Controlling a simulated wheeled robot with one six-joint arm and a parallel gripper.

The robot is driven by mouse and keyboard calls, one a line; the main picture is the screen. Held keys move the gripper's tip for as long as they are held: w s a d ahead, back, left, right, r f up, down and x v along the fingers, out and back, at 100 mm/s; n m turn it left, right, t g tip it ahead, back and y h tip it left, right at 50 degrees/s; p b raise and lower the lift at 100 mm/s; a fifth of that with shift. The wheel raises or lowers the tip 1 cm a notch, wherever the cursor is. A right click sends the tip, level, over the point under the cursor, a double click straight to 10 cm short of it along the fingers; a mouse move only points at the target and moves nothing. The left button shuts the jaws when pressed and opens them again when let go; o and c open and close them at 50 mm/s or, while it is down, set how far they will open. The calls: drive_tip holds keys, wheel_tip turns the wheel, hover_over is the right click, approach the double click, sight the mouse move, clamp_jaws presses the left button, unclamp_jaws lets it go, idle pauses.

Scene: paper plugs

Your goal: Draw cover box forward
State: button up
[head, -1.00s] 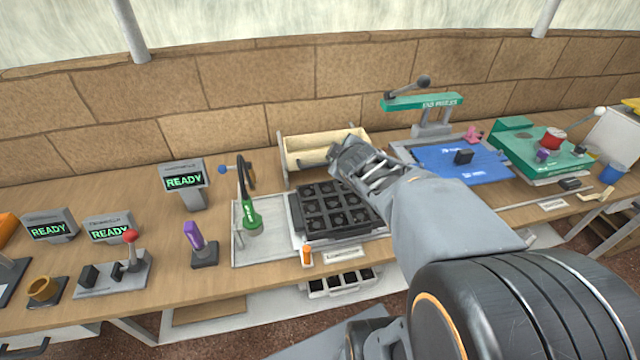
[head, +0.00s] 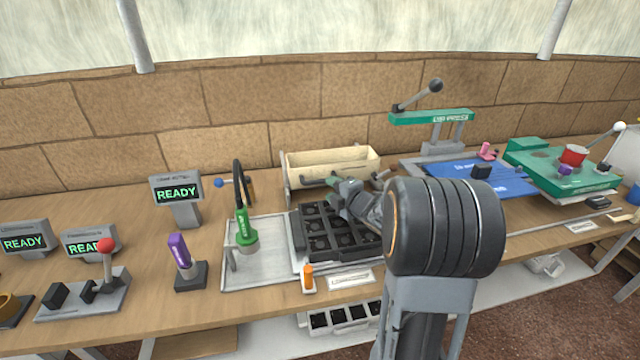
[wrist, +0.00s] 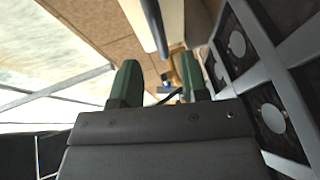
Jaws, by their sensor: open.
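No label that I can read names the cover box. One candidate is the cream open box (head: 330,165) in a grey frame at the back of the bench. Another is the white box with dark compartments (head: 345,316) below the bench's front edge, partly hidden by my arm. My gripper (head: 338,188) is over the back of the black compartment tray (head: 318,228), in front of the cream box, and partly hidden by my arm. In the wrist view its two green-tipped fingers (wrist: 160,84) are apart with nothing seen between them. The black tray (wrist: 268,100) shows on the right there.
A green-headed tool (head: 246,232) stands left of the tray on a grey mat (head: 255,272). An orange piece (head: 308,278) is at the front edge. A green press (head: 432,118) and a blue mat (head: 510,178) are at right. A purple-handled piece (head: 181,255) stands at left.

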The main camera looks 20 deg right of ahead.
sight(321, 183)
drive_tip(key=x, duration=0.6)
drive_tip(key=shift+w+a+f, duration=0.1)
drive_tip(key=shift+w+a, duration=0.05)
drive_tip(key=shift+w, duration=0.2)
drive_tip(key=shift+c, duration=0.3)
clamp_jaws()
